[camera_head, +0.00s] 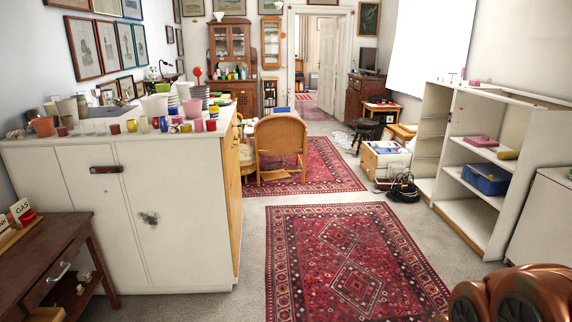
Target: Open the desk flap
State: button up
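A dark brown wooden desk (45,250) stands at the lower left, partly cut off by the picture's edge. A silver bar handle (58,273) sits on its front panel (42,288). The panel looks closed, and I cannot tell whether it is a flap or a drawer. A small sign reading "GAS" (20,208) and a red item stand on the desk top. My gripper is not in view.
A tall white cabinet (180,215) with cups on top stands beside the desk. Patterned red rugs (350,262) cover the clear middle floor. A wicker chair (281,137) stands further back. White shelving (468,215) lines the right, with a cable heap (403,189) on the floor nearby.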

aim_at(224, 145)
jog(key=u, duration=0.4)
jog(key=i, duration=2.05)
jog(key=u, duration=0.45)
